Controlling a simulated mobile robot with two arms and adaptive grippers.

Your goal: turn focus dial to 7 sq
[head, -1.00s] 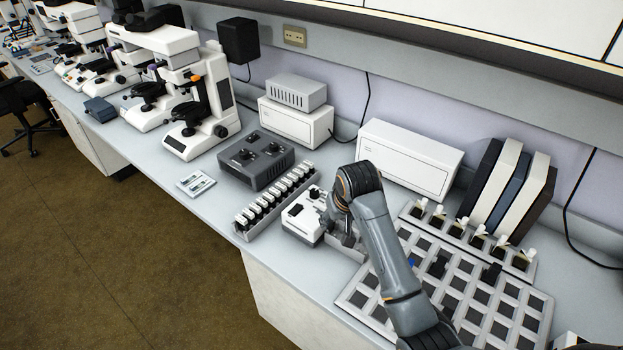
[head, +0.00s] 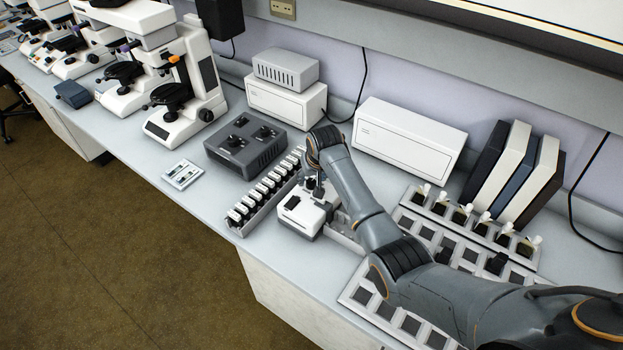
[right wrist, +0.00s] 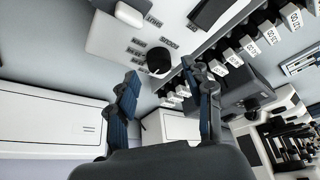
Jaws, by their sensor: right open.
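A small white device (head: 302,217) stands on the bench beneath my right gripper (head: 318,188). In the right wrist view its top panel (right wrist: 112,38) carries a round black dial (right wrist: 158,60) with a pale mark. I see no contact with the dial. My left gripper is not in view.
A rack of labelled white-topped blocks (head: 240,228) stands close left of the device. A dark grey control box (head: 275,153) with knobs is behind the rack. A slotted tray (head: 360,316) lies to the right, partly under my arm.

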